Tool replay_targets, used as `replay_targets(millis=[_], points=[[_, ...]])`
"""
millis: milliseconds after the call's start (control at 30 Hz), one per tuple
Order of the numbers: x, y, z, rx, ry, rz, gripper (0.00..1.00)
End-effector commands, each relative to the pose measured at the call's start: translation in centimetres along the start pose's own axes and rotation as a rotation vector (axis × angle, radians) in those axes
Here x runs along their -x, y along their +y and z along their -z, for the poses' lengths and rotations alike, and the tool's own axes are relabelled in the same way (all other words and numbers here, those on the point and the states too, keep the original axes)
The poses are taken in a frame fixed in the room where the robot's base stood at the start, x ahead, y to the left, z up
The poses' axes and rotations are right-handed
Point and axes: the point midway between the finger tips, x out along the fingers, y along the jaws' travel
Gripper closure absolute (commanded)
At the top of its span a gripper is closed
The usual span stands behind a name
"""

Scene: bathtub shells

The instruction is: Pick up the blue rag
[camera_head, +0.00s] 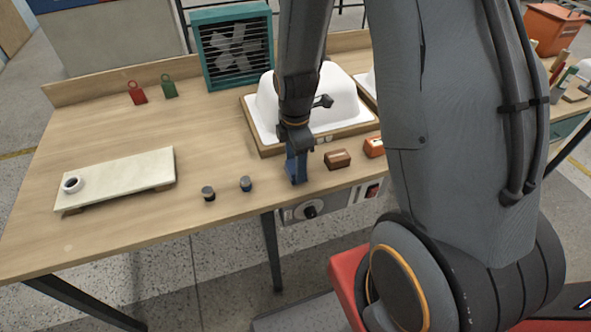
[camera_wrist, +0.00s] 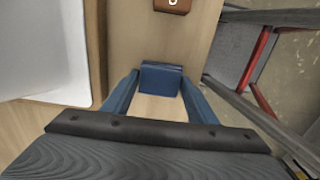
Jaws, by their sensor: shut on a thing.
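The blue rag (camera_wrist: 161,78) shows in the wrist view as a folded blue block between the tips of my gripper's two blue fingers. My gripper (camera_wrist: 161,88) is shut on it, with a finger at each side. In the head view my gripper (camera_head: 297,168) points down at the front edge of the table, just in front of the white tub shell. There the rag is hard to tell apart from the blue fingers. I cannot tell whether the rag touches the tabletop.
The white tub shell (camera_head: 338,103) sits on a wooden base behind my gripper. A brown block (camera_head: 337,159) and an orange block (camera_head: 374,147) lie to the right. Two small dark-topped jars (camera_head: 208,193) (camera_head: 246,184) stand to the left.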

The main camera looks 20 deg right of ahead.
Motion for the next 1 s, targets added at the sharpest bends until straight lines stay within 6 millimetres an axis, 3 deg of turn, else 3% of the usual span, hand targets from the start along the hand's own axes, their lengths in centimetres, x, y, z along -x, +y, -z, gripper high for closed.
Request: replay_targets(millis=[367, 1000], points=[[0.9, 0.1, 0.0, 0.0, 0.0, -0.002, 0.73], [9.4, 0.1, 0.0, 0.0, 0.0, -0.003, 0.73]])
